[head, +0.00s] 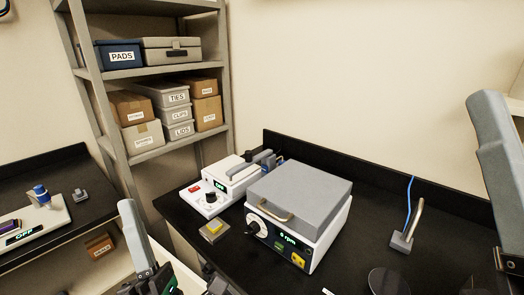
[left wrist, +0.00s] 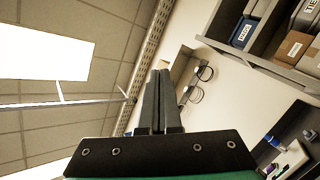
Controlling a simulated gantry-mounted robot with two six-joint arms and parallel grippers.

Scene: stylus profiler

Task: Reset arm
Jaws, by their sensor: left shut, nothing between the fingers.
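My left gripper (head: 127,205) points upward at the lower left of the head view, clear of the bench. In the left wrist view its two dark fingers (left wrist: 157,100) lie together, with nothing between them. Part of my right gripper (head: 487,110) stands upright at the right edge of the head view; its opening cannot be made out. A white instrument (head: 210,205) with a red button, black knob and small green display sits on the black bench, with a grey bar (head: 243,174) across its top. No gripper touches it.
A grey-lidded machine reading 0 rpm (head: 305,192) stands beside the instrument. A small yellow-topped block (head: 213,230) lies in front. A holder with a blue cable (head: 402,241) is at right. A shelf rack (head: 146,72) with boxes stands behind. A side bench (head: 90,210) is at left.

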